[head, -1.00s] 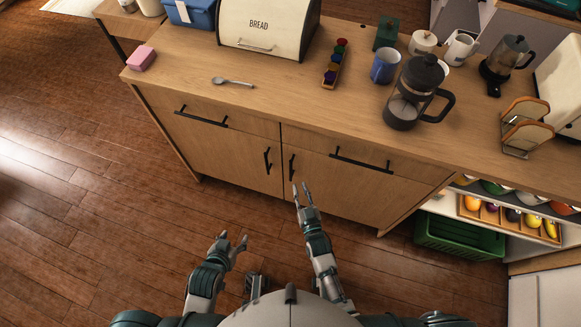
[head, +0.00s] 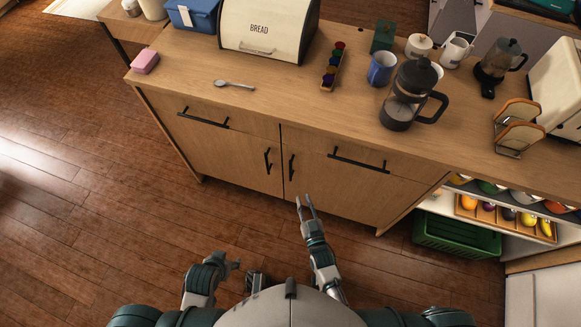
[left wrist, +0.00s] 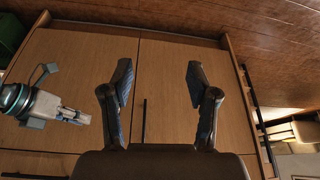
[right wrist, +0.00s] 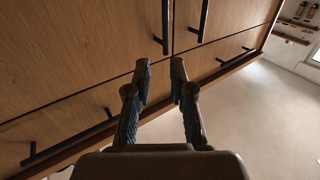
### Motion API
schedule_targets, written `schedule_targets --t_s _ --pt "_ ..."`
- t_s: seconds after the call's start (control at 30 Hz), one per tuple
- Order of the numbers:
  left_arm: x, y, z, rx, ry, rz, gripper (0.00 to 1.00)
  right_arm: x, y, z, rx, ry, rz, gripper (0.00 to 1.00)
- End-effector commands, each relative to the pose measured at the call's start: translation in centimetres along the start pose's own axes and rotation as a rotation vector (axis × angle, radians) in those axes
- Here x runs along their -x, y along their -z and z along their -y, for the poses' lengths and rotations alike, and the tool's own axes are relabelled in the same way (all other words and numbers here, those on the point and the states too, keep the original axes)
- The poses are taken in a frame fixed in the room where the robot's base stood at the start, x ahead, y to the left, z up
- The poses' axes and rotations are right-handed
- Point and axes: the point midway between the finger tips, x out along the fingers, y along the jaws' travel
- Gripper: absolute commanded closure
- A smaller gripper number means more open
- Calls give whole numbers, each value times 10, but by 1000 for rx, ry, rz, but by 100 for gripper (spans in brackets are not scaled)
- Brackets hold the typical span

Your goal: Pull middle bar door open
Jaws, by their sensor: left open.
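The wooden cabinet has two lower doors that meet at a middle seam, and both look shut. The left door (head: 228,155) has a black vertical bar handle (head: 267,160). The right door (head: 325,188) has its own bar handle (head: 291,167). My right gripper (head: 306,202) is in front of and below the right handle, apart from it. Its fingers (right wrist: 161,66) are partly open and empty. My left gripper (head: 234,263) is low near my body, left of the right one. Its fingers (left wrist: 158,80) are wide open and empty, facing the doors, with one bar (left wrist: 144,122) between them in view.
Two drawers with horizontal bars (head: 203,117) (head: 358,160) sit above the doors. The counter carries a bread box (head: 268,28), a French press (head: 405,95) and a spoon (head: 233,85). A green crate (head: 455,236) stands at right under a shelf. The floor before the doors is clear.

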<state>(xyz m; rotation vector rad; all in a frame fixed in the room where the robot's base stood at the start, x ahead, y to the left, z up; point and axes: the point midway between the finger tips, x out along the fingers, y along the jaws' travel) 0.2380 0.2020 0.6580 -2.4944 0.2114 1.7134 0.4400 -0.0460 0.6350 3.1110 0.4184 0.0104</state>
Motion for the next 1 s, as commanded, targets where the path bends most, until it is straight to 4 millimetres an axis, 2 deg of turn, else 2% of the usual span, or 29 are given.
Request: schedule_targets --t_s 0.43,0.73,1.0 --pt "14 -31 4 5 9 156 41 23 1 0 1 1 1 78" --pt "-9 -33 4 4 8 160 41 46 1 0 0 0 0 78" --pt "-16 -34 4 4 8 160 41 51 0 -1 0 0 0 78"
